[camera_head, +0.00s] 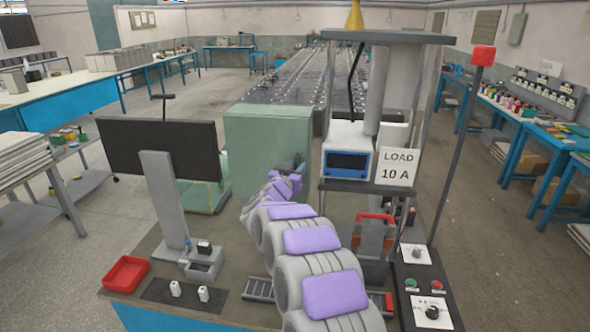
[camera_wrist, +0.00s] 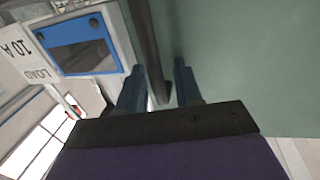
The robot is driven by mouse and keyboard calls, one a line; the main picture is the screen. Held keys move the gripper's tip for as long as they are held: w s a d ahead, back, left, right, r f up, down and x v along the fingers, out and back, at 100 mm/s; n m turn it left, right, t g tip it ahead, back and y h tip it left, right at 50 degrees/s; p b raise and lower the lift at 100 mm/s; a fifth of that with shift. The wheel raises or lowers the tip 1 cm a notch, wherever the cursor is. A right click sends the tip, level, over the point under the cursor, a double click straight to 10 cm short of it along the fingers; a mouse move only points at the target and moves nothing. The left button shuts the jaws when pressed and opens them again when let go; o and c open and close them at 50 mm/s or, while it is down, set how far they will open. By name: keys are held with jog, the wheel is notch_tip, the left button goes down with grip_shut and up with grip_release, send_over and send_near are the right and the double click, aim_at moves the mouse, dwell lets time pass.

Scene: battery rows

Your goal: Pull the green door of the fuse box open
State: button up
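The green fuse box (camera_head: 265,140) stands at the back of the bench in the head view, its door seemingly closed. In the wrist view a pale green face, likely the door (camera_wrist: 250,60), fills the right side. A dark upright bar (camera_wrist: 151,45) runs along its left edge; I cannot tell whether it is a handle or the door's edge. My gripper (camera_wrist: 158,85) is open, its two blue-grey fingers on either side of the bar's end, with a gap at the right finger. In the head view my gripper (camera_head: 292,165) is small at the box's right front.
A blue-framed meter (camera_head: 347,162) and a LOAD 10 A sign (camera_head: 397,167) stand close right of the box. A dark monitor (camera_head: 160,150) is to its left. A red tray (camera_head: 126,274) and a switch panel (camera_head: 425,290) lie nearer on the bench.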

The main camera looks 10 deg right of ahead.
jog(key=shift+c, duration=0.5)
grip_shut()
jog(key=shift+s+p, duration=0.1)
jog(key=shift+p, duration=0.2)
